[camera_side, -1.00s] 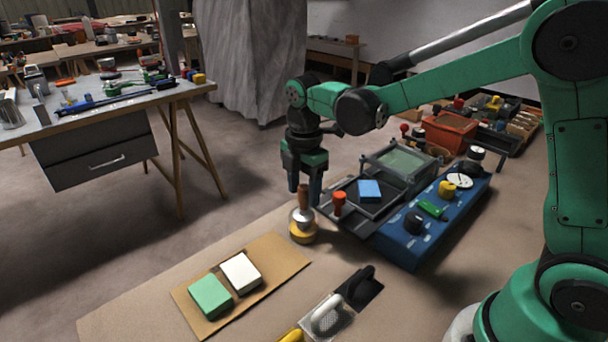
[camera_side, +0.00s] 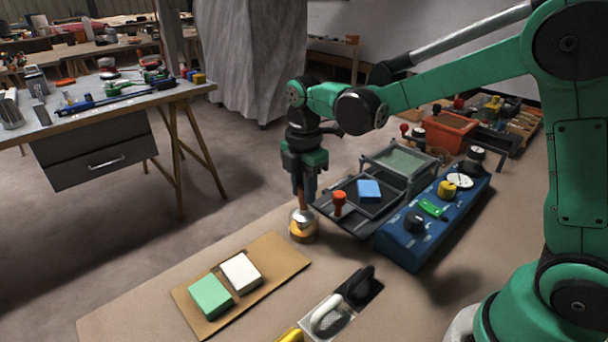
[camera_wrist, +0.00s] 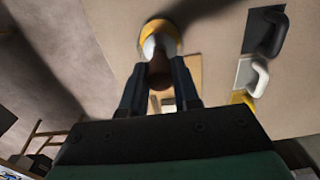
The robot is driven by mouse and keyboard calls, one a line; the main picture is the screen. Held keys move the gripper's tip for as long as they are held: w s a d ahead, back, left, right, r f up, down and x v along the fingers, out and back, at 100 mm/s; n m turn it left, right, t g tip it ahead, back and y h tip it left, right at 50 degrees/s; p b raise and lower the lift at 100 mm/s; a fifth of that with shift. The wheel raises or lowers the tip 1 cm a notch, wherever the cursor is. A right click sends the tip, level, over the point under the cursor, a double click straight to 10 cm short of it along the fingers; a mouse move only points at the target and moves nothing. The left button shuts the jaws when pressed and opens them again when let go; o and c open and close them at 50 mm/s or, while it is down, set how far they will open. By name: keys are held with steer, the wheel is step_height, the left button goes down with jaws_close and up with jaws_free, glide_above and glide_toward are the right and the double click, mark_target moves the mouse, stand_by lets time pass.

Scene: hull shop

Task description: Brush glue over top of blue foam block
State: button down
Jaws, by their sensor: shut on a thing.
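The blue foam block (camera_side: 369,190) lies in a dark tray at the middle right in the side view. My gripper (camera_side: 304,194) points down from above, shut on the brush handle, left of the blue block.
A green block (camera_side: 210,297) and a white block (camera_side: 241,269) lie on a tan board (camera_side: 285,258) in front. A red-topped object (camera_side: 339,200) stands by the tray's near left. A blue control box (camera_side: 410,247) is to its right. Dark and clear-based handled tools (camera_side: 360,287) lie in front.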

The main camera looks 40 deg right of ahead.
steer(key=shift+r, duration=3.5)
steer(key=d+f+m, duration=0.2)
steer(key=d+m, duration=0.2)
steer(key=d, duration=0.5)
steer(key=d+f+m, duration=0.2)
steer(key=d+m, duration=0.3)
steer(key=d, duration=0.4)
steer(key=shift+s+d+f, duration=0.25)
steer(key=shift+d, duration=0.05)
steer(key=shift+f, duration=0.25)
